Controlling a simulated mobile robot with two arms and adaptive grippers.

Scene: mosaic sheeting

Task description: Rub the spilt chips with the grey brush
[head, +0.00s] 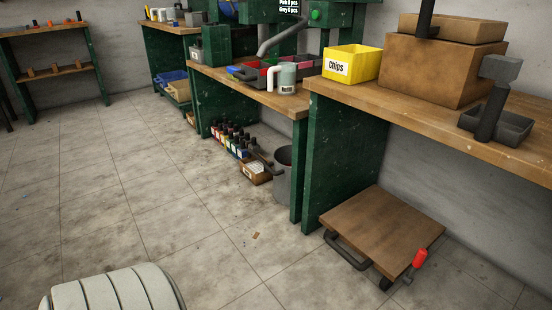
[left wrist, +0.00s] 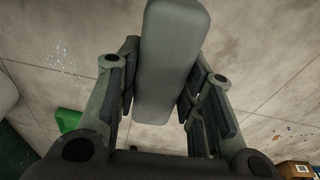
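In the left wrist view my left gripper (left wrist: 160,100) has its two fingers against the sides of a long grey block, which looks like the grey brush (left wrist: 168,60). The brush lies between the finger pads, above the concrete floor; its underside is hidden. Pale specks, which look like spilt chips (left wrist: 62,62), are scattered on the floor to its left. A few coloured bits (left wrist: 286,130) lie on the floor at right. In the head view tiny bits (head: 255,236) show on the floor near the bench. Neither gripper shows in the head view.
A yellow bin labelled Chips (head: 351,64) stands on the right workbench (head: 420,110). A low wooden trolley (head: 380,228) stands below it. Bottles (head: 228,138) and a grey bucket (head: 284,178) stand by the middle bench. A green object (left wrist: 70,120) lies at left. The left floor is mostly clear.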

